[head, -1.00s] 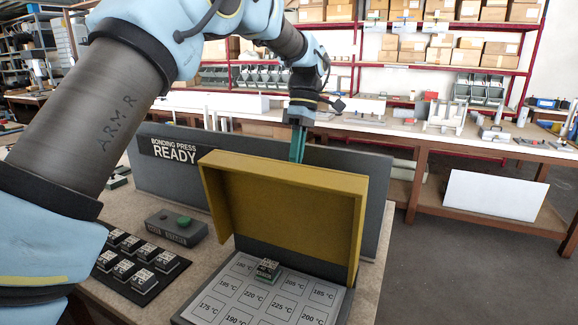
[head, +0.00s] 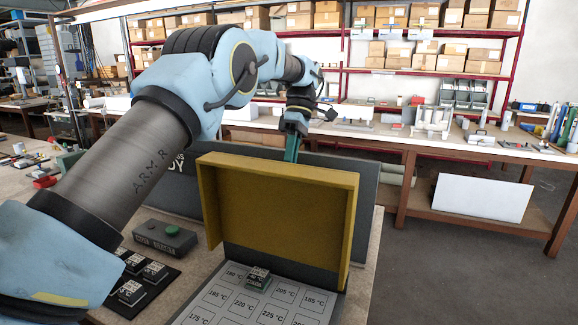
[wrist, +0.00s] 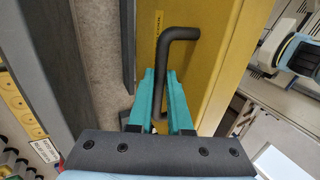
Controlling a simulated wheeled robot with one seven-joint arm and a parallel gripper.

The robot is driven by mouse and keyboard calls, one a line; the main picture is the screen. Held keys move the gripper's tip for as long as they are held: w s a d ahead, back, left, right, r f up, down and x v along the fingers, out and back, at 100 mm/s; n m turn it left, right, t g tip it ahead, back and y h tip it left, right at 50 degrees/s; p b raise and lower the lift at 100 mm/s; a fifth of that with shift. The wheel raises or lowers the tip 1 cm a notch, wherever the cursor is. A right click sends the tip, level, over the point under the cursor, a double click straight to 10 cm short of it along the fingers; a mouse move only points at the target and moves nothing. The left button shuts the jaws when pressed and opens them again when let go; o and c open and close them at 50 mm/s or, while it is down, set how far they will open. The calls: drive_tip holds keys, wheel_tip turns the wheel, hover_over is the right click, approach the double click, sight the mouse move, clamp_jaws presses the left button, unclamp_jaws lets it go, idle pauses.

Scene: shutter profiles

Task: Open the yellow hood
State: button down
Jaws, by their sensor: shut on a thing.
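The yellow hood (head: 275,215) stands raised, nearly upright, at the back of the bonding press, with its hollow inner side facing me. Below it the press bed (head: 235,300) with temperature labels lies exposed, and a small dark block (head: 257,278) sits on it. In the wrist view the hood's outer face (wrist: 205,70) carries a black bar handle (wrist: 165,65). My gripper (wrist: 160,115) has its teal fingers on either side of the handle and is shut on it. In the head view my gripper (head: 291,150) is behind the hood's top edge, its fingertips hidden.
A grey panel (head: 365,195) stands behind the hood. A grey box with a green button (head: 172,232) and a black tray of small blocks (head: 125,290) are left of the press. A workbench and shelves (head: 420,70) stand at the back.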

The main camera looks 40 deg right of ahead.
drive_tip(key=shift+f, duration=0.4)
drive_tip(key=c, duration=1.1)
unclamp_jaws()
drive_tip(key=shift+o, duration=1.3)
drive_tip(key=shift+r, duration=0.2)
drive_tip(key=shift+a+r, duration=0.1)
